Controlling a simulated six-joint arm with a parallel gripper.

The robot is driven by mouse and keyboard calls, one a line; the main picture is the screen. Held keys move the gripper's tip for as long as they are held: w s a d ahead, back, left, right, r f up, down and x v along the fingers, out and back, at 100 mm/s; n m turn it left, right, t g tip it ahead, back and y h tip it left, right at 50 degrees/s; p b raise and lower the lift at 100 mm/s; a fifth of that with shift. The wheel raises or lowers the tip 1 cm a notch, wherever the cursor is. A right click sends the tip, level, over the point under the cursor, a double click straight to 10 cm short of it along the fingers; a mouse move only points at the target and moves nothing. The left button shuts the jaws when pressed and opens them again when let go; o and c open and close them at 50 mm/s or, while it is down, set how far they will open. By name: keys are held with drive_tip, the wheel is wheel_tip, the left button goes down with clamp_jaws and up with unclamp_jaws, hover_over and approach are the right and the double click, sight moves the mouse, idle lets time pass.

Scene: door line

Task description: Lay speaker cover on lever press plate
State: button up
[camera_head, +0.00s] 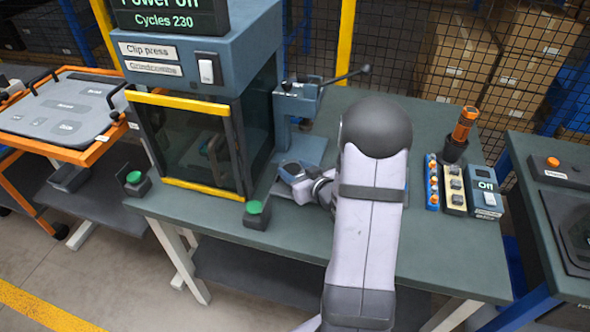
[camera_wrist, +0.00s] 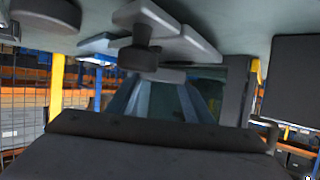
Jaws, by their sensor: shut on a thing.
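The lever press (camera_head: 297,103) is a blue-grey stand with a long dark handle, behind my arm on the green table. Its blue press plate (camera_head: 311,150) shows low at its foot, partly hidden by my arm. My gripper (camera_head: 305,180) is low in front of the press, shut on a small dark piece with a pale blue-grey edge (camera_head: 290,169), which I take to be the speaker cover. It is at the plate's front edge; whether they touch I cannot tell. In the wrist view a broad dark shape (camera_wrist: 150,155) fills the bottom, and the fingertips cannot be made out.
The clip press (camera_head: 195,110) with its yellow-edged window stands left of the lever press. A green button box (camera_head: 256,212) is at the table's front.

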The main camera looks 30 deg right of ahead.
drive_tip(key=shift+f, duration=0.1)
drive_tip(key=shift+f+b, duration=0.35)
drive_tip(key=shift+b, duration=0.1)
drive_tip(key=shift+f, duration=0.15)
drive_tip(key=o, duration=1.1)
